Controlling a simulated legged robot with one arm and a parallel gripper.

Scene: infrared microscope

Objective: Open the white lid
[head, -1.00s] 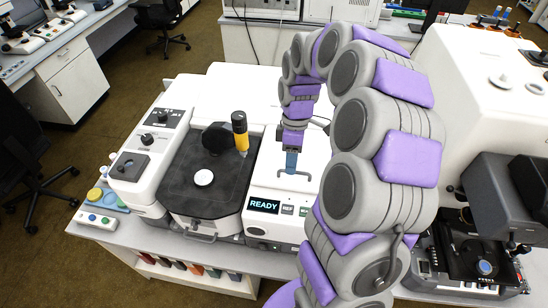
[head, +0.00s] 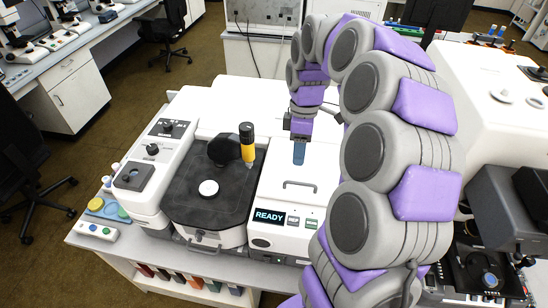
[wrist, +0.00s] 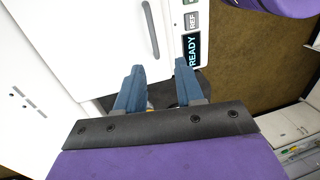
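The white lid (head: 273,172) is the flat panel on top of the white instrument, behind the READY display. It lies flat and looks closed. A thin grey handle (head: 299,184) stands on it near its front. My gripper (head: 298,161) hangs behind and above the handle, apart from it in the head view. In the wrist view my gripper (wrist: 159,66) shows two blue fingers spread with an empty gap between them. There the lid (wrist: 105,35) lies beyond the fingers, with the handle (wrist: 151,30) just past the fingertips.
The READY display (head: 268,216) and buttons are on the instrument's front. More white equipment (head: 487,85) stands at the right, beyond my arm.

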